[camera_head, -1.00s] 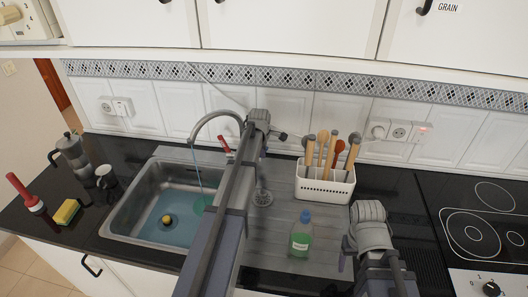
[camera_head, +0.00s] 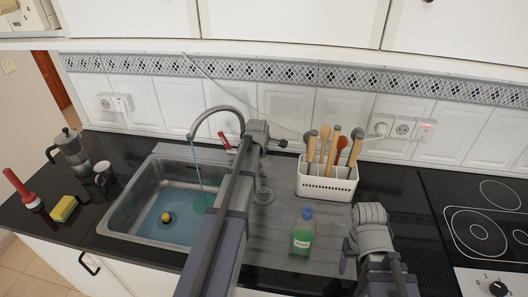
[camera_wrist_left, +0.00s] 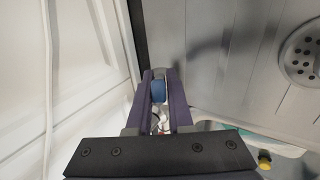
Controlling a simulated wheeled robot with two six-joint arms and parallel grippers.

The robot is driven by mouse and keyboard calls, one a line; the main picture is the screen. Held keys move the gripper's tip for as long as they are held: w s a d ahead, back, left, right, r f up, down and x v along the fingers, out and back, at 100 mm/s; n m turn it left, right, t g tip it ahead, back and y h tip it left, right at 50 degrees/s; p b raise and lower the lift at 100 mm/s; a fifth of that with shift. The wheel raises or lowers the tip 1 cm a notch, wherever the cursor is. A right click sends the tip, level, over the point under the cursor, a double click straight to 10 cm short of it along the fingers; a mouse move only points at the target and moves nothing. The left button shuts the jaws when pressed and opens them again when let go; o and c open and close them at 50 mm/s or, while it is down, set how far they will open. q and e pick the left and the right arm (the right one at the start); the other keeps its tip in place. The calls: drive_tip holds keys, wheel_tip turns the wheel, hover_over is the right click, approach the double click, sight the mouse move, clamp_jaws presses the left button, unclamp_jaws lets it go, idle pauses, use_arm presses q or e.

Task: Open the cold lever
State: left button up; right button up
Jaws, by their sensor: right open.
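A blue-ended lever (camera_wrist_left: 158,91), which I take for the cold one, sits between the two purple fingers of my left gripper (camera_wrist_left: 160,88) in the left wrist view. The fingers stand apart, with a narrow gap beside the blue end. In the head view my left arm hides this lever. The red lever (camera_head: 225,140) shows just left of that arm. The curved tap spout (camera_head: 216,111) has a thin stream of water falling into the sink (camera_head: 127,203). My right gripper (camera_head: 347,255) is open and empty, low over the drainboard, right of the green soap bottle.
A white utensil rack (camera_head: 327,187) stands behind the green soap bottle (camera_head: 302,235). A moka pot (camera_head: 70,150), a cup (camera_head: 102,175) and a yellow sponge (camera_head: 64,209) are at the left. A black hob (camera_head: 475,228) is at the right. The wall is close behind the tap.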

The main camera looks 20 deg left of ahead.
use_arm(q)
drive_tip(key=o, duration=0.4)
drive_tip(key=p+v, duration=0.6)
drive_tip(key=v, duration=0.1)
drive_tip(key=shift+s+r+p, duration=0.2)
drive_tip(key=shift+r+p, duration=0.1)
drive_tip(key=shift+r, duration=0.05)
use_arm(e)
wheel_tip(320, 180, up, 7)
drive_tip(key=shift+f, duration=0.2)
